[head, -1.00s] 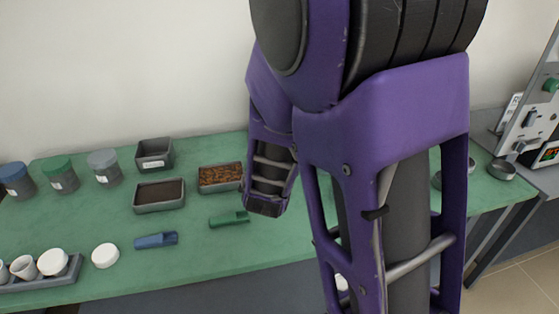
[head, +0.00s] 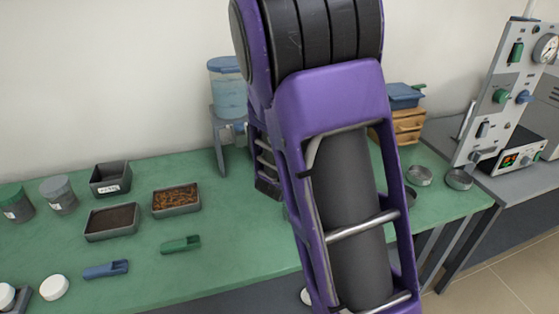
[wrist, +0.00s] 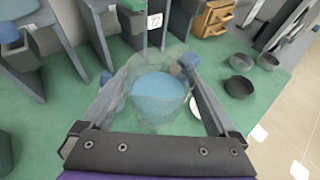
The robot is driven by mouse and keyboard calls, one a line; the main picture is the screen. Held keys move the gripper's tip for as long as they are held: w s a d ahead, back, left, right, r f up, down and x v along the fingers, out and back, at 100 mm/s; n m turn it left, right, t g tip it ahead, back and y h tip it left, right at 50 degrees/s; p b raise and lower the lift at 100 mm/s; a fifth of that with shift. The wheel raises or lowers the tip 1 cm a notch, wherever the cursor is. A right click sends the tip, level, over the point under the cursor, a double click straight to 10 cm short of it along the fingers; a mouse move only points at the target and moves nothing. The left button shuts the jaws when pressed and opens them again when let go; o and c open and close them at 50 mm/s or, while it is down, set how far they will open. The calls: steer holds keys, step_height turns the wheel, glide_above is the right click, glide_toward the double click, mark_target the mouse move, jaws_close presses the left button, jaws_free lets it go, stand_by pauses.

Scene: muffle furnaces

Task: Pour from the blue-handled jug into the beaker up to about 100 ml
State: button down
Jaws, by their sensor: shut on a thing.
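In the wrist view a clear vessel (wrist: 158,98), taken to be the jug, holds pale blue liquid between the two fingers of my gripper (wrist: 157,90). My gripper is shut on it. A blue patch shows by its upper right side, but I cannot tell if that is its handle. No stream of liquid shows. In the head view my arm hides the gripper and the jug. I cannot make out a separate beaker in either view.
A tank of bluish water (head: 228,92) stands on a grey stand behind my arm. Wooden drawers (head: 408,127) and metal dishes (head: 458,179) are at the right. Trays (head: 176,200) and scoops (head: 181,244) lie on the green bench (head: 226,262). A control panel (head: 500,90) stands far right.

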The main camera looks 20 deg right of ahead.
steer(key=d, duration=0.2)
steer(key=d+m+g+h, duration=0.1)
steer(key=shift+d+r+p, duration=0.2)
steer(key=shift+d+p, duration=0.1)
steer(key=shift+d, duration=0.05)
steer(key=shift+f, duration=2.05)
steer(key=shift+r+n+h, duration=0.1)
steer(key=shift+n+h, duration=0.2)
steer(key=shift+h, duration=0.2)
steer(key=shift+r, duration=0.1)
steer(key=shift+t+h+b, duration=0.3)
steer(key=shift+b, duration=0.25)
steer(key=shift+s+n+h, duration=0.1)
steer(key=shift+n+h, duration=0.3)
steer(key=shift+r, duration=0.15)
steer(key=shift+b, duration=0.45)
